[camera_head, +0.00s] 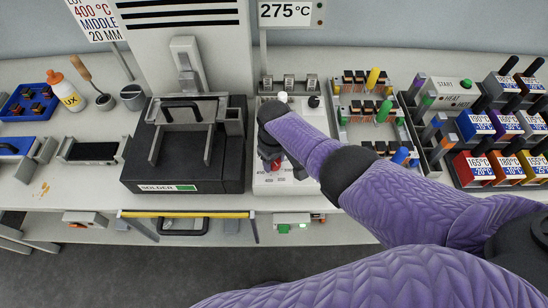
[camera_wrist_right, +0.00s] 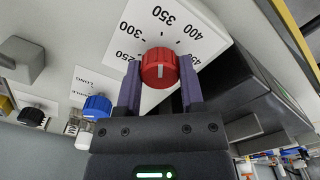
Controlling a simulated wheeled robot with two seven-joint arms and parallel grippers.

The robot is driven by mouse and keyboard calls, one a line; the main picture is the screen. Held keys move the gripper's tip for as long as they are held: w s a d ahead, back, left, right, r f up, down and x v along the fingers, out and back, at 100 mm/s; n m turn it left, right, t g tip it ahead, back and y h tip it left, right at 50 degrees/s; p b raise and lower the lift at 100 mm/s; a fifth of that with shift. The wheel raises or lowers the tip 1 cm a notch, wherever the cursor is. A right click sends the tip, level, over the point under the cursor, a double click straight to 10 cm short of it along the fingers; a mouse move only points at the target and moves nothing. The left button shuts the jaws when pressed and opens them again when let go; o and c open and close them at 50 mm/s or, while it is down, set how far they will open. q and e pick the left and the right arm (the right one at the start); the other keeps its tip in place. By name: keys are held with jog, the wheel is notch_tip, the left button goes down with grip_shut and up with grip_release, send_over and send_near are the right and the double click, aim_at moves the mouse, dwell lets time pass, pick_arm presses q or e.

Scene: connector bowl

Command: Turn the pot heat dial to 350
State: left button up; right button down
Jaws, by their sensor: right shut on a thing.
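The red pot heat dial (camera_wrist_right: 158,70) sits on a white scale plate (camera_wrist_right: 205,75) marked 250, 300, 350, 400 and 450. A short white line on its face runs roughly upright in the right wrist view, in line with the 350 mark; which end points is hard to tell. My right gripper (camera_wrist_right: 160,88) is shut on the dial, one finger on each side. In the head view my right gripper (camera_head: 271,152) is over the white station, with part of the red dial (camera_head: 276,169) showing below it. My left gripper is not in view.
A blue knob (camera_wrist_right: 97,105) is left of the red dial in the right wrist view. The black SOLDER unit (camera_head: 190,165) stands left of the station. A rack of coloured connectors (camera_head: 375,115) stands to its right, partly behind my arm. A sign reads 275 °C (camera_head: 286,13).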

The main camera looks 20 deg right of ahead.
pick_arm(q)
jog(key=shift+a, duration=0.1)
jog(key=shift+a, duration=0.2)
pick_arm(e)
jog(key=shift+c, duration=1)
grip_release()
jog(key=shift+r, duration=0.1)
notch_tip(320, 180, up, 9)
jog(key=p, duration=0.6)
jog(key=shift+r, duration=0.1)
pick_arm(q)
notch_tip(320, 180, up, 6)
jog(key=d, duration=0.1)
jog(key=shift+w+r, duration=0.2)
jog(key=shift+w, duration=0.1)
pick_arm(e)
jog(key=shift+r, duration=0.25)
